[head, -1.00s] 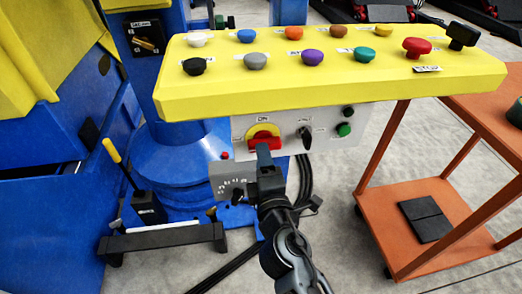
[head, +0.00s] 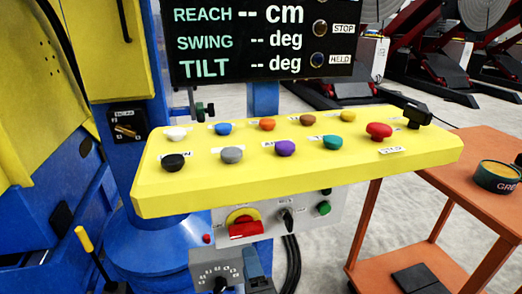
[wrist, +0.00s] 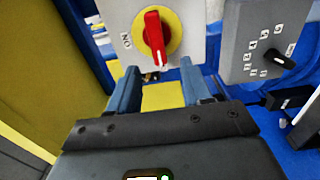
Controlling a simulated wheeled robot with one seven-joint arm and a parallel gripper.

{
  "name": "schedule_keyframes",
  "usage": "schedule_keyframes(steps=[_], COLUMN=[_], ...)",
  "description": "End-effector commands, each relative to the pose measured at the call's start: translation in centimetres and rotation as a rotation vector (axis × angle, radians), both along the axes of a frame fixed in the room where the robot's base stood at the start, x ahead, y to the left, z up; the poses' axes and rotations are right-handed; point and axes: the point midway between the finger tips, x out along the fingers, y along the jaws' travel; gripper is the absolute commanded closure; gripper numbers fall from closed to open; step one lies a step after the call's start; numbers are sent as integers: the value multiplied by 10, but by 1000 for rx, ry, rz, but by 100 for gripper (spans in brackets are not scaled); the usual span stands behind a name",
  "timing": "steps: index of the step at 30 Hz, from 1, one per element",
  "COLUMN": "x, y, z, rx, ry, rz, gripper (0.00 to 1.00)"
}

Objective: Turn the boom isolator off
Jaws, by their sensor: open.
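A rotary switch with a red handle on a yellow disc (head: 244,222) is on the grey panel under the yellow console. I take it as the boom isolator; I cannot read that name on it. The same switch shows in the wrist view (wrist: 153,32). Its handle lies crosswise to the ON mark, level in the head view. My gripper (head: 256,266) is below the switch in the head view. In the wrist view my gripper (wrist: 160,90) has its two blue fingers apart, with nothing between them and short of the handle.
A grey dial box (head: 216,274) with a black pointer is beside my gripper. The yellow console (head: 300,172) with several coloured knobs overhangs the panel. A black selector (head: 286,218) is right of the switch. The display (head: 262,42) shows dashes. An orange cart (head: 440,180) stands right.

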Motion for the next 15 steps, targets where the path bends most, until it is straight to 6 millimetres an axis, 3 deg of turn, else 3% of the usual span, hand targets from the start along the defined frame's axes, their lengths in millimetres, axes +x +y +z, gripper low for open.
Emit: schedule_keyframes(steps=[5, 8, 15], x=[-43, -80, -169], y=[-32, -57, -114], z=[-20, -30, -30], rx=[144, 274, 596], ry=[105, 183, 330], rz=[-15, -34, -106], gripper=[51, 51, 51])
